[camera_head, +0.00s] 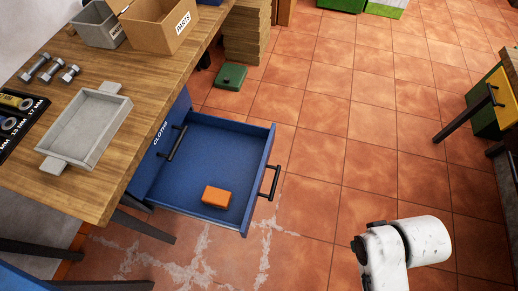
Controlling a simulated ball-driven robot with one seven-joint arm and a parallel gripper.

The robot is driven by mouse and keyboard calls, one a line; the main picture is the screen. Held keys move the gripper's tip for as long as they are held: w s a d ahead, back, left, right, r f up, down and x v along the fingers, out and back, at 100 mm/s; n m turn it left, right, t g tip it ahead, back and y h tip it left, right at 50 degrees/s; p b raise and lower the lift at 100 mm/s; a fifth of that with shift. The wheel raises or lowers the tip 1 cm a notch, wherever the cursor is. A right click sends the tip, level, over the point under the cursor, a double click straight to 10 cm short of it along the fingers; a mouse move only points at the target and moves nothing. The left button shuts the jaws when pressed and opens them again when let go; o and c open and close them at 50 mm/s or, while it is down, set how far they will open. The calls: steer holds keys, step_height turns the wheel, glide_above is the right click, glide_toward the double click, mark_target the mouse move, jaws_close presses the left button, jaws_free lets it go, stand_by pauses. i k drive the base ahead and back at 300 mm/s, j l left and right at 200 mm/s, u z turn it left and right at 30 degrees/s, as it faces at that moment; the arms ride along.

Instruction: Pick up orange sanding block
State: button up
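The orange sanding block (216,197) is a small block lying on the floor of an open blue drawer (262,150), near the drawer's front right part. It is fully visible and nothing covers it. The drawer is pulled out from a blue cabinet marked "CLOTHS" under the workbench. White links of my arm show at the lower right, over the tiled floor and apart from the drawer. My gripper is not in view.
The wooden workbench (150,75) bears a grey tray (85,128), a cardboard box (155,28), a grey bin (97,25) and several bolts. A green box (230,77) lies on the floor behind the drawer. The tiled floor right of the drawer is clear.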

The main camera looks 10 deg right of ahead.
mark_target(215, 197)
steer(key=k+l+u, duration=0.35)
steer(key=l, duration=0.15)
steer(key=k+l+u, duration=0.35)
steer(key=l, duration=0.15)
steer(key=i, duration=0.05)
